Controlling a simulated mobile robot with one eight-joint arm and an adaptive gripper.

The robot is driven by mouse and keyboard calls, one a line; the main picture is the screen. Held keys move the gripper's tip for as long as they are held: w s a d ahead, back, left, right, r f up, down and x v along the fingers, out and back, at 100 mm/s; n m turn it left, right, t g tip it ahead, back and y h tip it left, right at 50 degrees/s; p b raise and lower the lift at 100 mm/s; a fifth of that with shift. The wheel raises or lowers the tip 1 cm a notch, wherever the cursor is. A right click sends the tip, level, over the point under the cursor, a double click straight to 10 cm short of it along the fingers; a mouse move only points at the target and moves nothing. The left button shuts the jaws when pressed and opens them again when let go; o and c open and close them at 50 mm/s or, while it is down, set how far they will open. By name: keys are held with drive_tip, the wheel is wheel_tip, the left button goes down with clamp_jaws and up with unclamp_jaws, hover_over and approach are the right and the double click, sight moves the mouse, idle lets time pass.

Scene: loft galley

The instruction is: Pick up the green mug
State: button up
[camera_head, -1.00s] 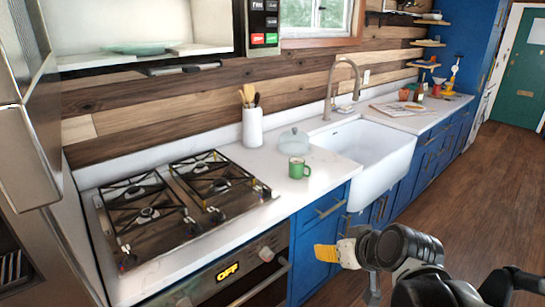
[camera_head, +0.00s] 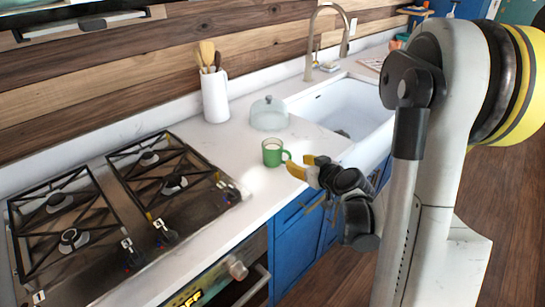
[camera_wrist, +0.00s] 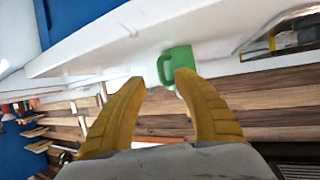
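The green mug (camera_head: 272,152) stands upright on the white counter (camera_head: 235,140), between the stove and the sink, with its handle toward the right. My gripper (camera_head: 306,168) has yellow fingers and is just right of the mug, near the counter's front edge. In the wrist view the mug (camera_wrist: 177,66) shows beyond the fingertips, its handle to the left. The two yellow fingers (camera_wrist: 160,86) are spread apart with nothing between them. A small gap seems to lie between the fingers and the mug.
A glass-domed dish (camera_head: 269,114) stands behind the mug. A white utensil crock (camera_head: 215,97) is farther back left. The gas stove (camera_head: 120,210) lies to the left, and the white sink (camera_head: 345,115) to the right. Blue cabinets (camera_head: 298,230) are below the counter edge.

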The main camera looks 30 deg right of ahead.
sight(290, 158)
drive_tip(key=b+x, duration=0.2)
drive_tip(key=x, duration=0.3)
drive_tip(key=shift+w+a, duration=0.1)
drive_tip(key=shift+w, duration=0.3)
drive_tip(key=shift+s, duration=0.1)
clamp_jaws()
